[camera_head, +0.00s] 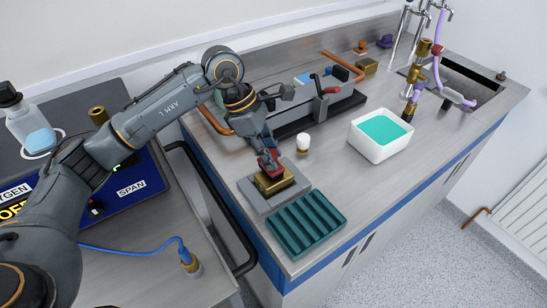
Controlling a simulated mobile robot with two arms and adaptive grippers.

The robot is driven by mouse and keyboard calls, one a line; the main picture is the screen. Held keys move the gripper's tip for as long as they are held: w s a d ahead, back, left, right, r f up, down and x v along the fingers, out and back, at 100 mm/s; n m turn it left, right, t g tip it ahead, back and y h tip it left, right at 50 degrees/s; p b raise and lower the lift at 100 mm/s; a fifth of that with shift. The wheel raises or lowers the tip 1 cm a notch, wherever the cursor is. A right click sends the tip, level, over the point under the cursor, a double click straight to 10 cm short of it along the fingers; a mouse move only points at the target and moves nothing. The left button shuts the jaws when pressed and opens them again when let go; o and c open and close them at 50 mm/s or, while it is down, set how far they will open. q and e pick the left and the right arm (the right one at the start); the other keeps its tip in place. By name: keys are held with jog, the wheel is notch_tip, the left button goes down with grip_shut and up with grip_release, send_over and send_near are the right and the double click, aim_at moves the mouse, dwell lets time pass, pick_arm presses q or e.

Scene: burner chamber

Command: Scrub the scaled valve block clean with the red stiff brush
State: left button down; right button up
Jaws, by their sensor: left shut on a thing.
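The valve block (274,183) is a brass-coloured block on a grey square base (258,203) near the front edge of the bench. My left gripper (268,156) comes down over it from above and is shut on the red brush (268,164). The brush sits right at the top of the block and seems to touch it. The gripper hides part of the brush and the block's back side. I cannot tell how much scale is on the block. My right gripper is not in view.
A green ribbed tray (306,222) lies just right of the base. A small white-topped jar (303,143) stands behind. A white tub (380,135) with turquoise contents and a sink (463,85) are further right. A grey device (318,100) stands behind my gripper.

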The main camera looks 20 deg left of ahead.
aim_at(278, 172)
pick_arm(q)
jog(key=shift+s+d+b, duration=0.3)
jog(key=shift+s+d, duration=0.7)
jog(key=shift+d, duration=0.2)
jog(key=shift+r+p, duration=1.7)
jog(key=shift+r, duration=1.35)
